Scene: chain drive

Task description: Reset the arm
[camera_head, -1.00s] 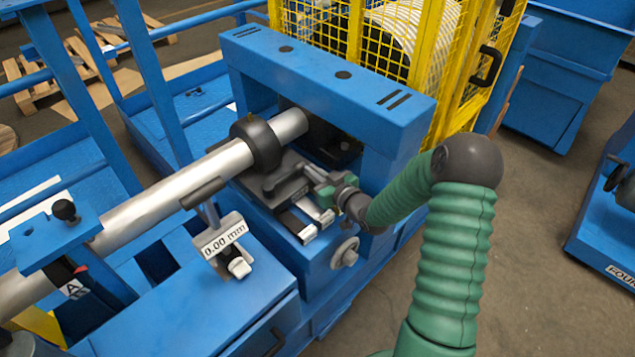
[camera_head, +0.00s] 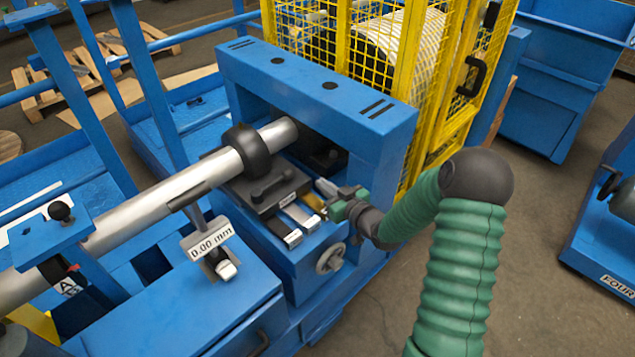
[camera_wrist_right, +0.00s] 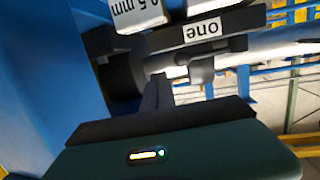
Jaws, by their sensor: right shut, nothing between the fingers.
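My right arm, green and ribbed, reaches in from the right in the head view. Its gripper (camera_head: 320,196) is shut and empty, beside the right side of a black block (camera_head: 266,190) with a raised handle. Pale strips (camera_head: 294,237) stick out in front of the block. In the right wrist view a label reading "one" (camera_wrist_right: 202,29) and a part marked "0.5 mm" (camera_wrist_right: 138,10) appear upside down or tilted near the top. The dark green gripper body fills the bottom of that view. My left gripper is not in view.
A blue frame (camera_head: 318,84) arches over the block. A silver shaft (camera_head: 160,205) with a black collar (camera_head: 248,151) runs in from the left. A "0.00 mm" readout (camera_head: 210,240), a handwheel (camera_head: 330,258) and a yellow cage (camera_head: 300,40) are close. Open floor (camera_head: 380,310) lies in front.

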